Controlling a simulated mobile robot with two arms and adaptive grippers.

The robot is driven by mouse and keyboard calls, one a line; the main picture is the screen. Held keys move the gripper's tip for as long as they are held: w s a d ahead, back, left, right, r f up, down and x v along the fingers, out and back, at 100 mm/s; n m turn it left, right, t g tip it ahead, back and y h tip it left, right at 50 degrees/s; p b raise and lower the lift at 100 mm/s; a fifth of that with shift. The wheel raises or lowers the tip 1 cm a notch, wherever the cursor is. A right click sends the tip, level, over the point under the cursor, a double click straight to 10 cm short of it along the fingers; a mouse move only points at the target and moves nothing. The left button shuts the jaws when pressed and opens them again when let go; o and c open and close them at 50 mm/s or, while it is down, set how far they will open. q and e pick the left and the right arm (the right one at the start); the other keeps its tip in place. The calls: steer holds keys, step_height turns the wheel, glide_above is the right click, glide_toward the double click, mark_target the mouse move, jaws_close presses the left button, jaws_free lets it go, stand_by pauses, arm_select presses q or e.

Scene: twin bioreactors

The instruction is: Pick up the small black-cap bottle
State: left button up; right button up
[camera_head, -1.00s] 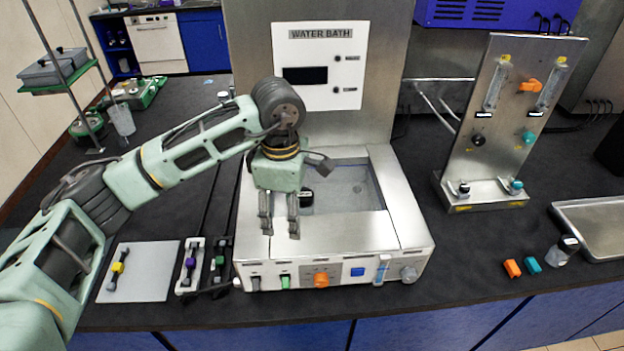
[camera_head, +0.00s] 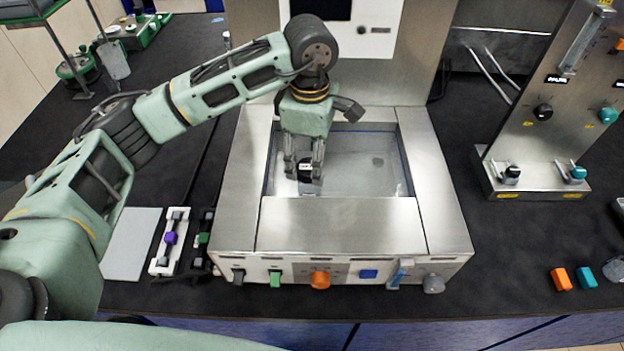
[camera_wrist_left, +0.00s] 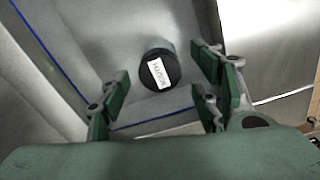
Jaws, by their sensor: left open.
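The small black-cap bottle (camera_head: 305,170) stands in the basin of the water bath (camera_head: 335,225), near its front left. In the left wrist view its round black cap (camera_wrist_left: 160,69) with a white label shows from above. My left gripper (camera_head: 304,176) points down over the basin, its open fingers close about the bottle in the head view. In the left wrist view the open fingers (camera_wrist_left: 160,100) are spread, with the cap just beyond the gap between them. I cannot tell whether they touch the bottle.
The basin's metal walls surround the bottle closely at the front and left. Orange (camera_head: 561,279) and teal (camera_head: 587,277) blocks lie at front right. A purple-marked rack (camera_head: 169,240) lies left of the bath.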

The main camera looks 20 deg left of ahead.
mark_target(310, 180)
arm_select(q)
steer(key=shift+w+f, duration=0.2)
steer(key=shift+f, duration=0.25)
steer(key=shift+w+f+p, duration=0.15)
steer(key=shift+f+p, duration=0.3)
steer(key=shift+f, duration=0.45)
step_height(310, 180, down, 5)
steer(key=p, duration=0.3)
steer(key=shift+a+r, duration=0.1)
steer(key=shift+a, duration=0.05)
steer(key=shift+f, duration=0.5)
steer(key=shift+r, duration=0.1)
steer(key=c, duration=1.3)
